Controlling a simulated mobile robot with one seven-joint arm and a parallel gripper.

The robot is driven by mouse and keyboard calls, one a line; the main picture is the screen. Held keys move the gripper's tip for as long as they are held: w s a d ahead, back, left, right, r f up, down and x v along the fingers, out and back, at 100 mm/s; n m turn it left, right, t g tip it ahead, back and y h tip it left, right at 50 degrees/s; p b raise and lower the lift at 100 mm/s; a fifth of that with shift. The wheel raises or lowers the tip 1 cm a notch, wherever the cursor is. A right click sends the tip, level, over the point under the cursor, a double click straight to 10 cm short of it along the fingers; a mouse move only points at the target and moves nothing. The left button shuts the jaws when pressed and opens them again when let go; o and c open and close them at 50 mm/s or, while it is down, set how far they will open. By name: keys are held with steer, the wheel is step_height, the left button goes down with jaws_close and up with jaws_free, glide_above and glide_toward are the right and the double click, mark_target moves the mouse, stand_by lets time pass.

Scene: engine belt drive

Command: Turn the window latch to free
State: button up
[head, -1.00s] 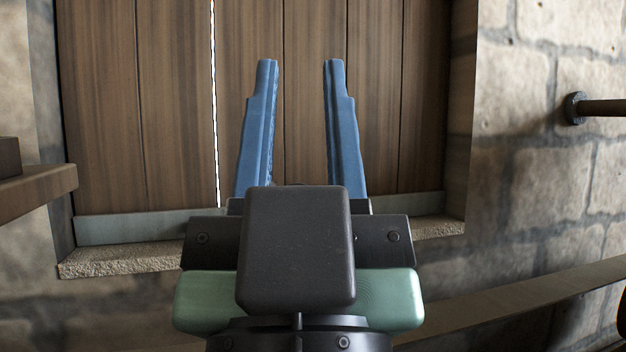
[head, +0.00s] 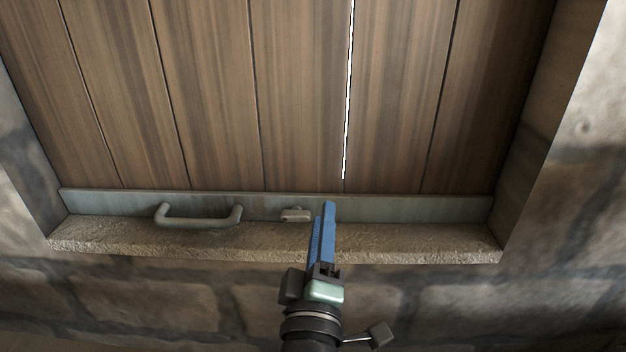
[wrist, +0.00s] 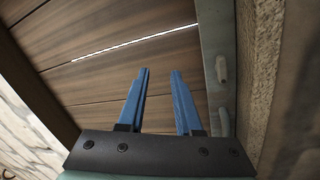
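The window latch is a small pale grey knob (head: 295,215) on the metal bottom rail (head: 400,208) of the wooden shutter. In the wrist view the latch (wrist: 221,68) sits on the rail, to the right of my fingers. My gripper (head: 327,207) has blue fingers and is seen nearly edge-on in the head view, just right of the latch. In the wrist view my gripper (wrist: 160,72) is open, with an empty gap between the fingers. The fingers look apart from the latch. The latch's exact turn is hard to tell.
A grey bar handle (head: 198,218) is fixed to the rail left of the latch. The rough stone sill (head: 420,243) runs below the rail. Stone walls frame the recess on both sides. The wooden shutter (head: 215,90) has a bright slit between planks.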

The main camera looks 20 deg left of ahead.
mark_target(296, 220)
steer(key=s+a+f+n+g+p, duration=0.25)
steer(key=a+f+n, duration=0.2)
steer(key=f, duration=0.45)
steer(key=shift+n+y, duration=0.35)
steer(key=shift+y, duration=0.05)
steer(key=b+x, duration=0.1)
steer(key=x, duration=0.5)
steer(key=b+x, duration=0.1)
steer(key=x, duration=0.5)
steer(key=shift+r+b, duration=0.25)
steer(key=shift+b, duration=0.15)
jaws_close()
